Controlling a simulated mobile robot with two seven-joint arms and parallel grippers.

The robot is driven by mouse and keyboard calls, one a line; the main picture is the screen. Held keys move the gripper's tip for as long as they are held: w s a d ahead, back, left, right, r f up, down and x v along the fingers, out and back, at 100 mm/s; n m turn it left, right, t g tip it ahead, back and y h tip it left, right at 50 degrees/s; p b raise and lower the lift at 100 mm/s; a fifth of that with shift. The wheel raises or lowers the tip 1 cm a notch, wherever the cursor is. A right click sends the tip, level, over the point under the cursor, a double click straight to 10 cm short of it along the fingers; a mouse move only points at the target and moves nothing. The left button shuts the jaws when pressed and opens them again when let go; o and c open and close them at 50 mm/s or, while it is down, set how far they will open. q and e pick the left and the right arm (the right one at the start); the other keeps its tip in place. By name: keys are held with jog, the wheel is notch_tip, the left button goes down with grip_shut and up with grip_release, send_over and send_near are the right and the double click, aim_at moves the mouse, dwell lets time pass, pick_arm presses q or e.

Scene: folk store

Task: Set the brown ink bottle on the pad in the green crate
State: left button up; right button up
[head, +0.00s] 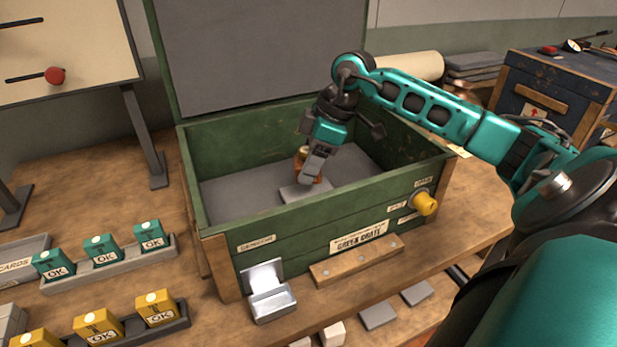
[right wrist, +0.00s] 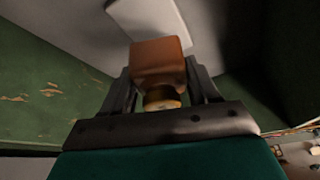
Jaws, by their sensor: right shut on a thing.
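The green crate (head: 300,238) stands open on the workbench, its lid raised at the back. A light grey pad (head: 291,193) lies on its dark floor; the pad also shows in the right wrist view (right wrist: 150,18). My right gripper (head: 313,172) reaches down inside the crate and is shut on the brown ink bottle (head: 301,168). In the right wrist view the bottle (right wrist: 158,62) sits between the fingers, its brass-coloured cap towards the palm. The bottle is over or at the pad; I cannot tell whether it touches. My left gripper is not in view.
The crate's walls surround my right gripper. A yellow knob (head: 425,203) and a metal latch (head: 268,290) stick out from its front. Teal boxes (head: 101,249) and yellow boxes (head: 98,325) stand in trays at left. A dark blue chest (head: 550,92) stands at right.

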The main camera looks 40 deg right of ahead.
notch_tip(320, 180, down, 4)
jog(key=shift+r, duration=0.1)
jog(key=o, duration=1.1)
jog(key=shift+o, duration=0.2)
jog(key=v, duration=1.2)
jog(key=shift+p, duration=0.3)
jog(key=shift+a, duration=0.15)
